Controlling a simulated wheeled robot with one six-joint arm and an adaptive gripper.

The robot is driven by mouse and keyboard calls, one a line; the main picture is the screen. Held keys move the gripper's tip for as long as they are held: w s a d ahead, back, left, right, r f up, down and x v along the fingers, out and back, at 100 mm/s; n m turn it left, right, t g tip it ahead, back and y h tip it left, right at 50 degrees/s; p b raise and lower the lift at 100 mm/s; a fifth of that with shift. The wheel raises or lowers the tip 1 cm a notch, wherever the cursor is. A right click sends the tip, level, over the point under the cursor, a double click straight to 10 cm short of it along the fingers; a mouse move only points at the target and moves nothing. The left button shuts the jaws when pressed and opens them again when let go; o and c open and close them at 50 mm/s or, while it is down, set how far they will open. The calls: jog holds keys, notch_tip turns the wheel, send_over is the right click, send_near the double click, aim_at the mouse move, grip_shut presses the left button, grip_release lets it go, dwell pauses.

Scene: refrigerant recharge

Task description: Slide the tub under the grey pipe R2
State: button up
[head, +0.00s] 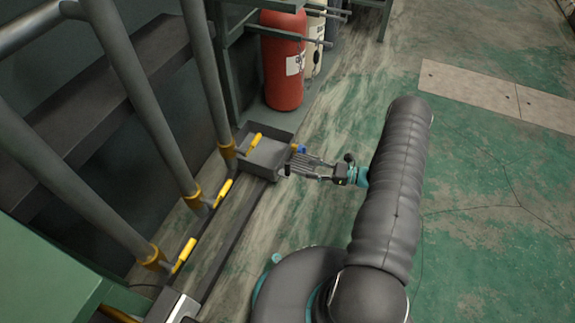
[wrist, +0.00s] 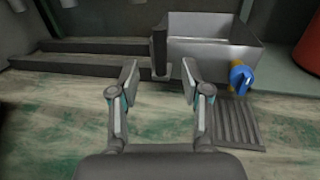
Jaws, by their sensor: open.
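The tub (head: 284,141) is an open grey metal box on the floor, by the foot of the farthest grey pipe (head: 207,80). A yellow lever (head: 255,141) shows over it. In the wrist view the tub (wrist: 215,53) is ahead and right, with a dark upright piece (wrist: 160,48) at its left end. My gripper (wrist: 158,76) is open; the upright piece appears ahead between its fingertips, and I cannot tell whether they touch it. In the head view my gripper (head: 289,170) is at the tub's near right side. No R2 label is readable on the pipes.
Two more grey pipes (head: 145,95) (head: 75,185) have yellow collars and levers. A dark rail (head: 232,228) runs along the floor below them. A ribbed plate (wrist: 236,122) and blue valve (wrist: 240,74) are beside the tub. A red cylinder (head: 283,75) stands behind. Floor at right is clear.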

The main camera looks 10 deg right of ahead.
aim_at(287, 165)
jog(key=x, duration=0.9)
jog(key=shift+w+a, duration=0.1)
jog(key=shift+a, duration=0.25)
grip_shut()
